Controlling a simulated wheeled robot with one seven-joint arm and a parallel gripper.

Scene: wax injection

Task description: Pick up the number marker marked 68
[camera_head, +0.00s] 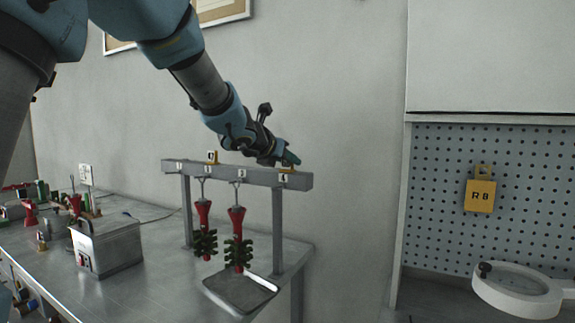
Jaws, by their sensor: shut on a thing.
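A grey rail (225,175) on posts stands on the metal table. My gripper (288,159) reaches over the right part of the rail and is shut, apparently on the right yellow marker. The fingers and wrist hide much of that marker. I cannot read 68 on either marker.
Two red-and-green wax trees (238,240) hang from hooks under the rail, above a grey tray (240,294). A metal box (108,248) stands to the left, with cluttered parts behind it. A yellow R8 tag (481,194) hangs on the pegboard.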

